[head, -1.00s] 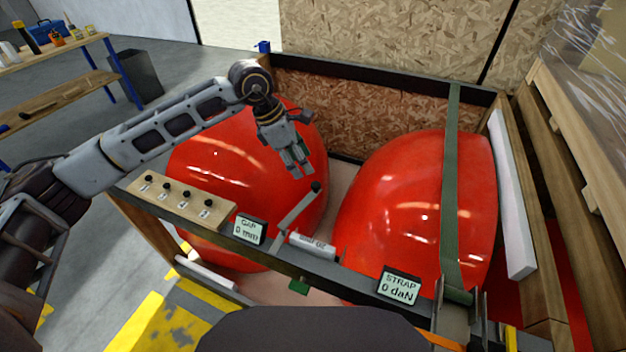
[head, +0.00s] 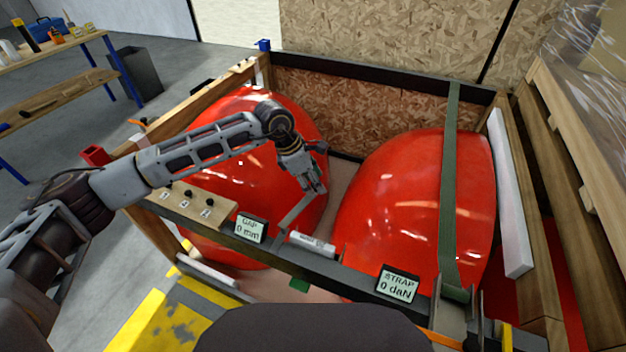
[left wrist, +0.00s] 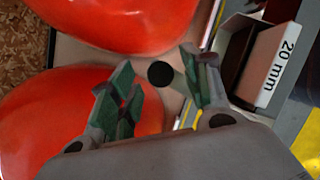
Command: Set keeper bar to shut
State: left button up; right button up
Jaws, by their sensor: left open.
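A grey lever bar (head: 295,216) rises at a slant from the crate's front rail, between the two red nosecones; I take it for the keeper bar, though no label confirms this. My left gripper (head: 318,190) is over its upper end, hiding the knob in the head view. In the left wrist view the bar's round black knob (left wrist: 160,74) shows between the open fingers of the left gripper (left wrist: 157,64). The fingers do not appear closed on it. My right gripper is not in view.
The left nosecone (head: 250,115) and right nosecone (head: 395,200) flank the bar. The front rail carries a GAP display (head: 250,229) reading 0 mm, a STRAP display (head: 398,284) reading 0 daN and a knobbed wooden board (head: 195,212). A block marked 20 mm (left wrist: 275,63) is close by.

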pick_arm(q)
grip_shut()
jog(key=shift+d, duration=0.1)
dwell(0.4)
